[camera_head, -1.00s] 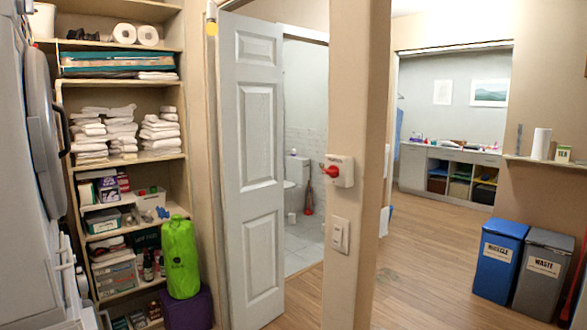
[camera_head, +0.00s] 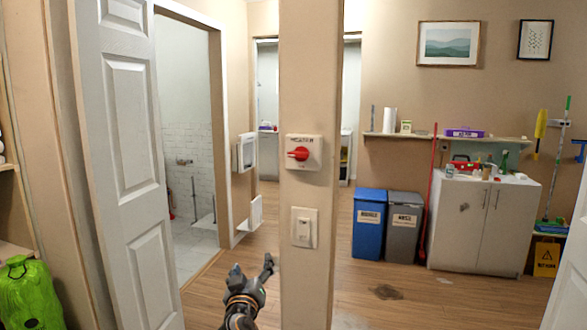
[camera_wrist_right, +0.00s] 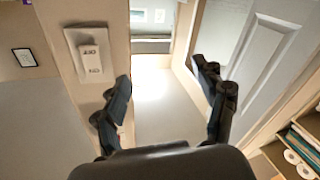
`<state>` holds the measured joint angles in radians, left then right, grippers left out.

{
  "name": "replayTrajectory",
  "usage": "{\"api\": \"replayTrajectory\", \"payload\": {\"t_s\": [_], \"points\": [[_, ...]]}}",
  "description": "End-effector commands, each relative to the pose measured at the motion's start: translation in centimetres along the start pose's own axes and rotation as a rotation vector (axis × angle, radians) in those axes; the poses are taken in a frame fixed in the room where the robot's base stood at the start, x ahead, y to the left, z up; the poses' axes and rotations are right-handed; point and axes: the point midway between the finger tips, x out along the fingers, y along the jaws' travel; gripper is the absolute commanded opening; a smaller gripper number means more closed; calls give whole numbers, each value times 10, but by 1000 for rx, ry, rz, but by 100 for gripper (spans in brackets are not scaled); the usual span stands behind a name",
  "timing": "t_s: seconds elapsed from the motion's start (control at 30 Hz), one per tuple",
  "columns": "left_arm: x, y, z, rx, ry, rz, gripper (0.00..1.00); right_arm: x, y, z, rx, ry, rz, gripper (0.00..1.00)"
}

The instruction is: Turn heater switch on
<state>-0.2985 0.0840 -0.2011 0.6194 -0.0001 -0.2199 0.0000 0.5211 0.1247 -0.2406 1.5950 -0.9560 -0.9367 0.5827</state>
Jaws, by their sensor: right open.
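The heater switch (camera_head: 304,153) is a pale box with a red knob and a label above the knob, mounted on the narrow post in the middle of the head view. The red knob points to the left. Below it on the same post is a white rocker wall switch (camera_head: 304,228), which also shows in the right wrist view (camera_wrist_right: 91,58). My right gripper (camera_head: 253,268) is open and empty, left of the post and lower than the heater switch. In the right wrist view its two fingers (camera_wrist_right: 168,105) are spread apart. My left gripper is not in view.
A white panelled door (camera_head: 124,130) stands open at the left, with a green bag (camera_head: 28,295) beside it. Blue (camera_head: 369,222) and grey (camera_head: 402,225) bins and a white cabinet (camera_head: 480,222) stand at the right.

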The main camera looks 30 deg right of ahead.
Motion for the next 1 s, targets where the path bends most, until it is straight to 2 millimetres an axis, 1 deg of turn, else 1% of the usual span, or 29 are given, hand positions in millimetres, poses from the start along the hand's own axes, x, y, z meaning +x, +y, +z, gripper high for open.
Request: {"api": "replayTrajectory", "payload": {"t_s": [0.03, 0.1, 0.2, 0.3, 0.4, 0.47, 0.53, 0.7, 0.9, 1.0], "points": [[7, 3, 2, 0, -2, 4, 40, -3, 28, -43, 64, 72, 74, 72], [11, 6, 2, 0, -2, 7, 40, -14, 64, -90, 143, 149, 167, 72], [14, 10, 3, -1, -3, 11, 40, -31, 106, -134, 236, 232, 265, 72], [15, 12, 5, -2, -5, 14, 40, -44, 131, -157, 295, 278, 322, 72], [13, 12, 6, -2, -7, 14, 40, -46, 143, -167, 318, 297, 345, 72], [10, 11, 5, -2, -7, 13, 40, -42, 146, -170, 319, 299, 349, 72], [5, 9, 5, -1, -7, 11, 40, -33, 150, -173, 317, 298, 349, 72], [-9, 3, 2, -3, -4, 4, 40, -1, 164, -182, 314, 296, 349, 72], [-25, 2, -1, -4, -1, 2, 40, 37, 179, -192, 314, 297, 347, 72], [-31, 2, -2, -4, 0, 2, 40, 52, 185, -194, 315, 295, 347, 72]]}}
